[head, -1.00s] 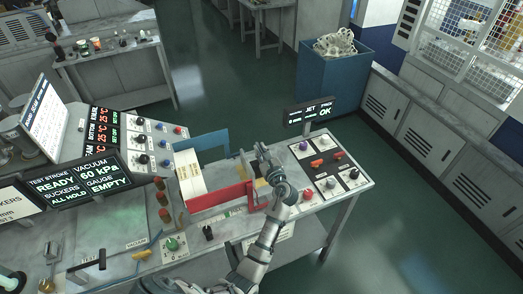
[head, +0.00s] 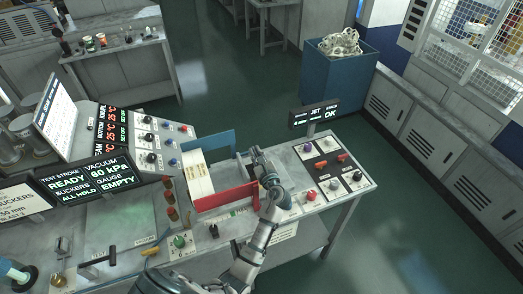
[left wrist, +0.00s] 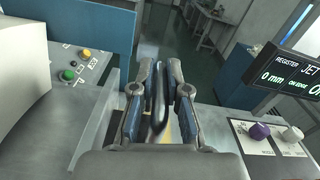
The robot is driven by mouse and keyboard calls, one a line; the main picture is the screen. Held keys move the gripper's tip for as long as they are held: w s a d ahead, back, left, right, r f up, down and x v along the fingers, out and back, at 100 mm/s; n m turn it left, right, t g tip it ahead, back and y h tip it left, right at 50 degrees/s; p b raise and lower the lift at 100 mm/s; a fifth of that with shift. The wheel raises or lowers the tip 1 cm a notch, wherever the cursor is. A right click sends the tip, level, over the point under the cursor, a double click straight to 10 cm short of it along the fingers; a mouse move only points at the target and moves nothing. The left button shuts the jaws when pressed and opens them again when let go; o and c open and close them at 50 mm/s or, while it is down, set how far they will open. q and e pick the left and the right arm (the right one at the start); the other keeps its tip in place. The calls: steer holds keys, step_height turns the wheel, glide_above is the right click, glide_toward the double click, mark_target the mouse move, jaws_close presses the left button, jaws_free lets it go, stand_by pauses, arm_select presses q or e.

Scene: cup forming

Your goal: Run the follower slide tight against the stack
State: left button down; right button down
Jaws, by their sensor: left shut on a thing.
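The stack (head: 200,184) of cream blanks stands in the magazine between a blue wall (head: 212,145) and a low red wall (head: 226,197). The follower slide (head: 241,166) is a grey upright piece to the right of the stack, with a gap between them. My left gripper (head: 257,163) is shut at the slide, right of the stack. In the left wrist view, its two fingers (left wrist: 159,98) close on a dark upright handle (left wrist: 158,90). A pale block, likely the stack (left wrist: 22,75), fills the left edge there. My right gripper is out of view.
A control panel (head: 330,168) with knobs and a small display (head: 314,115) stands right of the magazine. A button panel (head: 158,142) and status screens (head: 88,178) lie to the left. A blue bin (head: 340,75) stands on the floor behind.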

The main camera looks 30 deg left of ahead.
arm_select(q)
steer(key=c, duration=1.4)
jaws_free()
steer(key=shift+a+f, duration=0.1)
steer(key=shift+a, duration=0.15)
steer(key=shift+o, duration=1.1)
steer(key=shift+w+a+f, duration=0.2)
steer(key=shift+w, duration=0.05)
steer(key=shift+s, duration=0.2)
steer(key=v, duration=1.1)
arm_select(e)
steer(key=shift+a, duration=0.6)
arm_select(q)
steer(key=shift+d, duration=0.5)
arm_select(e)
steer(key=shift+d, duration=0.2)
